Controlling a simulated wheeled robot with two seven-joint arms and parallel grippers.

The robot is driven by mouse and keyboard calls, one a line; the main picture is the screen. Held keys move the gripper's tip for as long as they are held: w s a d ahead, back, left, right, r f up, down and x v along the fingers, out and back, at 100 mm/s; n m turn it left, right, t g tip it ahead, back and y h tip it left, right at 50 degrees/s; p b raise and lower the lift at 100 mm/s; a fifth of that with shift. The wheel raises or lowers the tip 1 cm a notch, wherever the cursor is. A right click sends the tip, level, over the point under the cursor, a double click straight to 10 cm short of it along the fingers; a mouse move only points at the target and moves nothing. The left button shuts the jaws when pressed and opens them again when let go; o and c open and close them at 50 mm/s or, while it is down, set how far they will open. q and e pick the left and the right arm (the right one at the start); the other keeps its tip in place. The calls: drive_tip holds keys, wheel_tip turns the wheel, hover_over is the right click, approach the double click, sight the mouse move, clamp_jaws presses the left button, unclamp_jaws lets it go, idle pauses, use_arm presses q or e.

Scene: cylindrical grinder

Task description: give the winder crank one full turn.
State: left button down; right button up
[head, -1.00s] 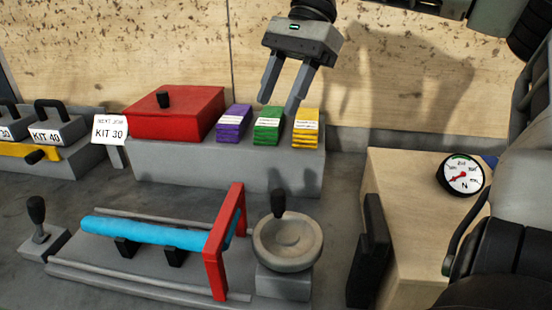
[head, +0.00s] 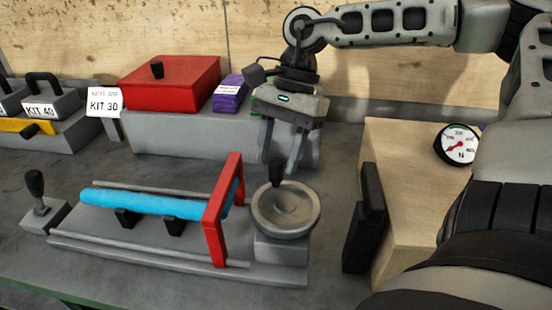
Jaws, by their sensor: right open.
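The winder crank is a round grey handwheel (head: 286,212) at the right end of the grinder bed. Its black upright knob (head: 276,174) stands at the wheel's far edge. My right gripper (head: 280,168) points down over that far edge, its two fingers apart on either side of the knob. I cannot tell whether either finger touches the knob. A blue roller (head: 150,230) lies along the bed, with a red frame (head: 214,238) around its right end. My left gripper is not in view.
A black lever (head: 36,188) stands left of the bed. A red lidded box (head: 170,84) and a purple packet (head: 229,93) sit on the grey ledge behind. A wooden box (head: 405,190) with a dial gauge (head: 457,145) is at right.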

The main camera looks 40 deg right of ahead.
drive_tip(key=shift+x, duration=0.8)
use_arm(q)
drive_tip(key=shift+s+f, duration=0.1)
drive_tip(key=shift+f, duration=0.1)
use_arm(e)
drive_tip(key=shift+f, duration=0.1)
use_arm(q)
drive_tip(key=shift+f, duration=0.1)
use_arm(e)
drive_tip(key=shift+c, duration=0.3)
clamp_jaws()
